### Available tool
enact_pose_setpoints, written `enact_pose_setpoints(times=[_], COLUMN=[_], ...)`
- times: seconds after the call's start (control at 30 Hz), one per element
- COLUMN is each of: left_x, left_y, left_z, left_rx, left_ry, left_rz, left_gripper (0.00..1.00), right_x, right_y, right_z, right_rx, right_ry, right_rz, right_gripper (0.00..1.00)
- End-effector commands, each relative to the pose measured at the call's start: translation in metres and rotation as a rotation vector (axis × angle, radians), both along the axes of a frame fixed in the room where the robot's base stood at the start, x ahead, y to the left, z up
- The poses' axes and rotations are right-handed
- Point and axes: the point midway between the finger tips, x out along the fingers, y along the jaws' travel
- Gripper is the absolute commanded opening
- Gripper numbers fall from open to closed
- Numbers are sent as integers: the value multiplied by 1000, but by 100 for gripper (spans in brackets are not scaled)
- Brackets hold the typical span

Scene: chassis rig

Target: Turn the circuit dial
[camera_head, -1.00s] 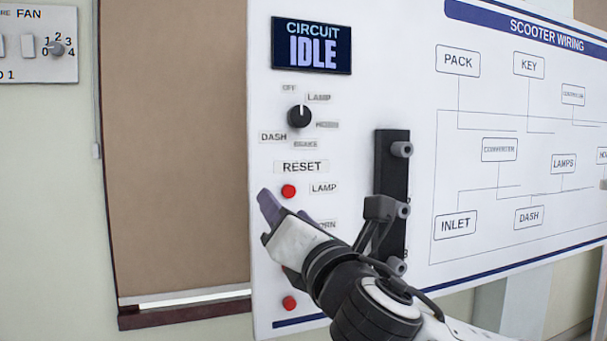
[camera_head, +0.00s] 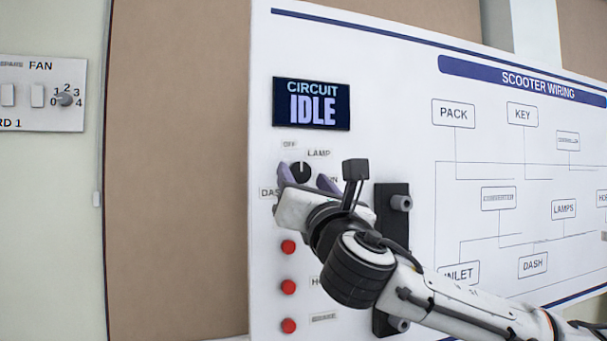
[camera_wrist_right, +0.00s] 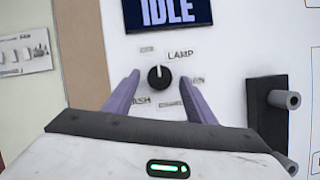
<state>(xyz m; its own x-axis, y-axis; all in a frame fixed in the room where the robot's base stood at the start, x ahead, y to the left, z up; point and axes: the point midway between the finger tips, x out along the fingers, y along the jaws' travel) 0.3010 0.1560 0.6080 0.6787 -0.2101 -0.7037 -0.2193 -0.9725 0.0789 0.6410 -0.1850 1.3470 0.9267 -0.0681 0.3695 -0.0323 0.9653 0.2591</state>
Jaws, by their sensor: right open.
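The circuit dial (camera_head: 300,172) is a round black knob with a white pointer line, on the white panel below the dark circuit display (camera_head: 311,103), which reads IDLE. Its pointer aims about straight up, between the OFF and LAMP labels. My right gripper (camera_head: 305,177) is open, with its purple fingers either side of the dial in the head view. In the right wrist view the dial (camera_wrist_right: 158,77) shows between the two spread fingers, a little beyond their tips; I cannot tell whether they touch it. The gripper hides the lower labels in part. My left gripper is not in view.
Red buttons (camera_head: 288,287) run down the panel below the gripper. A black bracket with grey pegs (camera_head: 401,203) stands out right of the dial, close to my right wrist. A fan switch plate (camera_head: 42,95) is on the far left wall.

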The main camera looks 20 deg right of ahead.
Motion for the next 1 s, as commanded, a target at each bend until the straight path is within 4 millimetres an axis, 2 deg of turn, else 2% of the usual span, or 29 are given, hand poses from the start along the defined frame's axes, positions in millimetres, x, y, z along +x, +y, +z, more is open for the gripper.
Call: enact_pose_setpoints(times=[0.1, 0.37, 0.6, 0.63, 1.0], left_x=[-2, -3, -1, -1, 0], left_y=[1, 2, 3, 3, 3], left_z=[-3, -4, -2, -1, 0], left_rx=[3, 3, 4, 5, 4], left_ry=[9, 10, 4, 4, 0], left_rz=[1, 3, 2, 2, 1], left_gripper=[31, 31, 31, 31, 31], right_x=[6, 7, 7, 7, 7], right_y=[0, 0, -1, -1, 1], right_z=[3, 2, 2, 2, 2], right_rx=[0, 0, 0, 0, 74], right_ry=[0, 0, 0, 0, 4], right_rz=[0, 1, 0, 0, 2], right_gripper=[50, 50, 12, 9, 9])
